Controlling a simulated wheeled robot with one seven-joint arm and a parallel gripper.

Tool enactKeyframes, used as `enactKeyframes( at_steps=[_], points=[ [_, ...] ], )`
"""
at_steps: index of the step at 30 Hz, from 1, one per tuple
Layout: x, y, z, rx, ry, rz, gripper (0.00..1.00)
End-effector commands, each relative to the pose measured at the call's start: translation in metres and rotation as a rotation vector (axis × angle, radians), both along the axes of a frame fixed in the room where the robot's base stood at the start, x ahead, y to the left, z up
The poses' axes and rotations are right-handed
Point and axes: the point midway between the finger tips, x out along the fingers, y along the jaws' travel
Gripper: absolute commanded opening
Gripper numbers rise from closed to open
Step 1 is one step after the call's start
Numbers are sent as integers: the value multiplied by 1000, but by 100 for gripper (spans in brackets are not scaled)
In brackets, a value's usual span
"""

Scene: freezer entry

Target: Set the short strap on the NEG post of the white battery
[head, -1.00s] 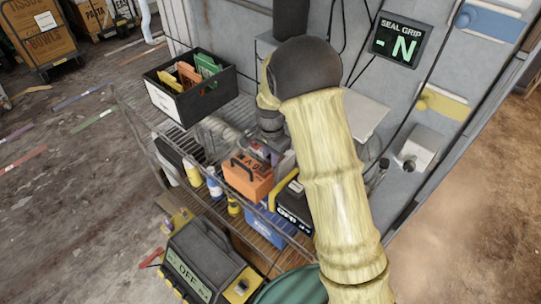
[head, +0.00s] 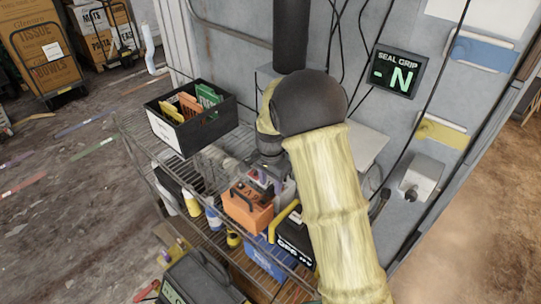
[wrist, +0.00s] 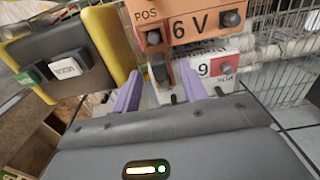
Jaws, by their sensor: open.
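My gripper (wrist: 162,88) is open, with its two purple fingers apart. In the head view it hangs over the shelf just behind the orange battery (head: 248,207). The white battery (wrist: 213,68), marked 9 with a red patch, lies beyond the fingers in the wrist view. The orange 6 V battery (wrist: 192,26) is behind it, with a POS label and dark posts. A dark knob with an orange-brown piece (wrist: 160,70) shows between the fingers; I cannot tell whether it is the strap. The white battery's NEG label is not readable.
A black and yellow unit (wrist: 68,62) stands left of the batteries in the wrist view. A black crate (head: 190,115) with coloured packets is on the upper rack. Bottles (head: 192,204), a blue box (head: 265,258) and the wall behind crowd the space.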

Motion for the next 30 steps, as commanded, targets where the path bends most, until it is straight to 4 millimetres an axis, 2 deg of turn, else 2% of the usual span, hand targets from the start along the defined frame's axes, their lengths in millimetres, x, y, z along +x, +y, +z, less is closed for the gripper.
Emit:
enactKeyframes(
  at_steps=[19, 24, 30],
  points=[
    [1, 0, 127, 1, -4, -1, 43],
    [0, 0, 144, 0, 0, -1, 43],
    [0, 0, 147, 0, 0, -2, 43]
  ],
)
